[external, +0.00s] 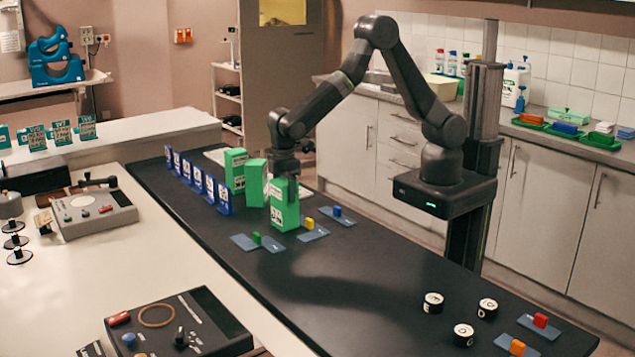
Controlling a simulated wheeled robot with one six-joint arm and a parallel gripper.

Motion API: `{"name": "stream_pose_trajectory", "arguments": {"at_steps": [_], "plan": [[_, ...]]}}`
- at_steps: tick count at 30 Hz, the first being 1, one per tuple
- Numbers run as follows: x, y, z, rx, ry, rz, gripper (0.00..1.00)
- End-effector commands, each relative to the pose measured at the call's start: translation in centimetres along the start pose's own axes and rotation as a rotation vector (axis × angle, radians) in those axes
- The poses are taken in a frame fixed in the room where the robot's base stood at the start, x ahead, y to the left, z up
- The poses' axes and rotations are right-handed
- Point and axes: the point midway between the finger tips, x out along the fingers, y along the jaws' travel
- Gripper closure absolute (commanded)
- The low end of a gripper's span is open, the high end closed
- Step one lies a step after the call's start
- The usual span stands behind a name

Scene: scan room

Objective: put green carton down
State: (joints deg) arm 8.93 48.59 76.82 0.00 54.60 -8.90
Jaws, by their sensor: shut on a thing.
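Three green cartons show on the black bench top. The front green carton (284,207) is upright under my gripper (285,172), which is shut on its upper part. I cannot tell whether its base touches the bench or hangs just above it. A second green carton (255,183) stands just behind it to the left. A third green carton (236,169) stands further back. My arm reaches over from the column at the right, and its fingers partly hide the top of the front carton.
A row of blue cards (197,180) stands left of the cartons. Blue plates with coloured blocks (310,224) lie close in front and to the right. Several round black-and-white tins (463,335) stand at the near right. The middle of the black bench (340,280) is clear.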

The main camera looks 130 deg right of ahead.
Motion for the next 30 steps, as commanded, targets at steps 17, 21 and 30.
{"name": "stream_pose_trajectory", "arguments": {"at_steps": [17, 21, 30], "plan": [[-0.1, 0.0, 0.0, 0.000, 0.001, 0.000, 0.18], [-1.7, 0.0, -0.1, 0.000, 0.005, 0.001, 0.18], [-8.1, 0.0, -0.1, 0.000, 0.005, 0.001, 0.18]]}}
